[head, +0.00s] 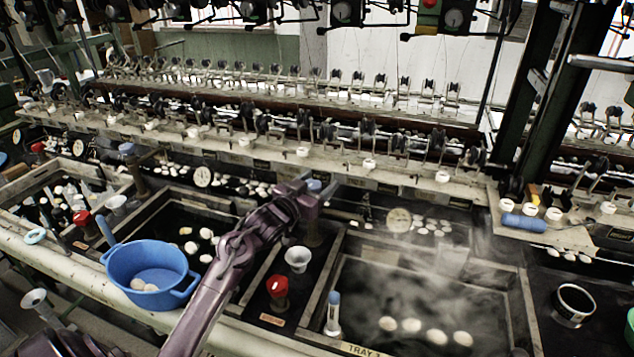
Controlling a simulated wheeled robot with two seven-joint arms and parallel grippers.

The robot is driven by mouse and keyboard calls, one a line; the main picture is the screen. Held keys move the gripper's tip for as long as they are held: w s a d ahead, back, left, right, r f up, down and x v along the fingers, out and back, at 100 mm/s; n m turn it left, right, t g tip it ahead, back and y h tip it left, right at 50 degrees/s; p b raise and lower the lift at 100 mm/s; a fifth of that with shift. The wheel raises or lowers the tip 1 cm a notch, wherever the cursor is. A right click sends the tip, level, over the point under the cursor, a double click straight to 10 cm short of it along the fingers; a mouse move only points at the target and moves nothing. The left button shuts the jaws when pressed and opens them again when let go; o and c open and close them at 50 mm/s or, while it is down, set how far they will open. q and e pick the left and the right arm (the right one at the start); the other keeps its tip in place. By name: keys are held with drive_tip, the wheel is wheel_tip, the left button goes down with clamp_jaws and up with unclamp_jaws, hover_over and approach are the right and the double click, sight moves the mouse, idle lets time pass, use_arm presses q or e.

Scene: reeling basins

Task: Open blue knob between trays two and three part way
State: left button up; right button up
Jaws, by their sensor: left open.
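The blue knob (314,186) stands on a dark post at the back of the divider between the middle tray (222,212) and the steaming tray (437,271) to its right, whose front label begins "TRAY". My left gripper (304,190) is at this knob, reaching in from the front. Its jaws are open, and part of the knob is hidden by them. I cannot tell whether the fingers touch the knob. My right gripper is not in view.
A red knob (277,287) and a white funnel (298,259) stand on the same divider, close beside my arm. A blue basin (150,268) sits at the front left. Another blue knob (127,149) is further left. Rows of reeling guides (300,125) run behind.

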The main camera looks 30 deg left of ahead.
use_arm(q)
drive_tip(key=c, duration=1)
drive_tip(key=shift+o, duration=0.2)
drive_tip(key=shift+y, duration=0.4)
drive_tip(key=n+y, duration=0.1)
drive_tip(key=y, duration=0.1)
drive_tip(key=n+y, duration=0.2)
drive_tip(key=n+g+y, duration=0.1)
drive_tip(key=y, duration=0.1)
drive_tip(key=shift+a, duration=0.3)
drive_tip(key=shift+s+a+n+g+y+p, duration=0.15)
drive_tip(key=shift+n+g+y+p, duration=0.1)
drive_tip(key=shift+n+g+y, duration=0.6)
drive_tip(key=shift+s+a+n+g+y+p, duration=0.2)
drive_tip(key=shift+n+g+y, duration=0.25)
drive_tip(key=shift+n+y, duration=0.7)
drive_tip(key=shift+w+y, duration=0.15)
drive_tip(key=shift+y, duration=0.35)
drive_tip(key=o, duration=1)
drive_tip(key=shift+c, duration=0.2)
